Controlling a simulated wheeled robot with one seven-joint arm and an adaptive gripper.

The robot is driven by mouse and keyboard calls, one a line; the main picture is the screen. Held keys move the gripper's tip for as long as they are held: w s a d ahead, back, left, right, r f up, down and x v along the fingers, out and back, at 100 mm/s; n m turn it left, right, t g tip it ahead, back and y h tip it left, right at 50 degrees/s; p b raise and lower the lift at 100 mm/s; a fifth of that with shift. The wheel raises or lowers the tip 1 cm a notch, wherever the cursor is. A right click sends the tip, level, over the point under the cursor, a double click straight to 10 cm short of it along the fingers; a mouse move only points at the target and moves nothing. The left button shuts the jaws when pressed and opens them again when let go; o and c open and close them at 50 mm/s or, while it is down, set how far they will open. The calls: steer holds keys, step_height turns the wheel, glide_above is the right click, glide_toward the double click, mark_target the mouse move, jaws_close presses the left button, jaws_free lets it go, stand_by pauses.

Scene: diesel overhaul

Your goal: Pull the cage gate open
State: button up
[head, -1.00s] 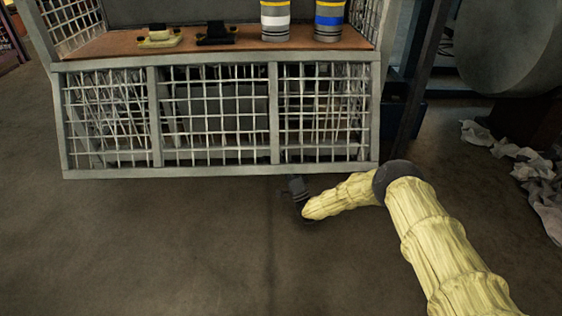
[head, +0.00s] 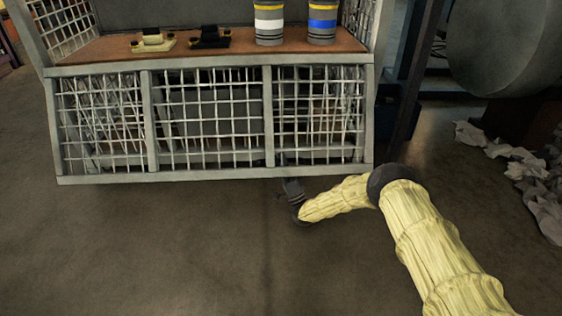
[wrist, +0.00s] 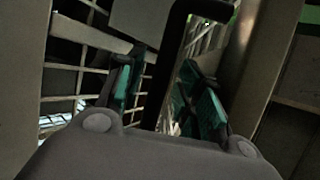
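The cage gate (head: 212,120) is the grey framed wire-mesh front below the brown shelf in the head view; I cannot tell whether it stands ajar. My gripper (head: 286,170) is at its lower rail, right of the middle, with the arm coming in from the right. In the wrist view my gripper (wrist: 165,92) is open, with teal pads on both fingers. A dark bent handle bar (wrist: 172,60) passes between the fingers, with gaps visible on either side. Mesh and grey frame bars show behind it. The handle is not clear in the head view.
The brown shelf (head: 225,47) above the gate bears two striped cylinders (head: 269,22) and small dark and tan parts (head: 210,38). A large grey drum (head: 505,50) and crumpled pale rags (head: 525,165) are at the right. The floor (head: 160,245) in front is clear.

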steer(key=s+d, duration=0.8)
steer(key=s, duration=0.1)
steer(key=shift+s+d+f, duration=0.2)
steer(key=shift+s+f, duration=0.15)
steer(key=shift+f, duration=0.05)
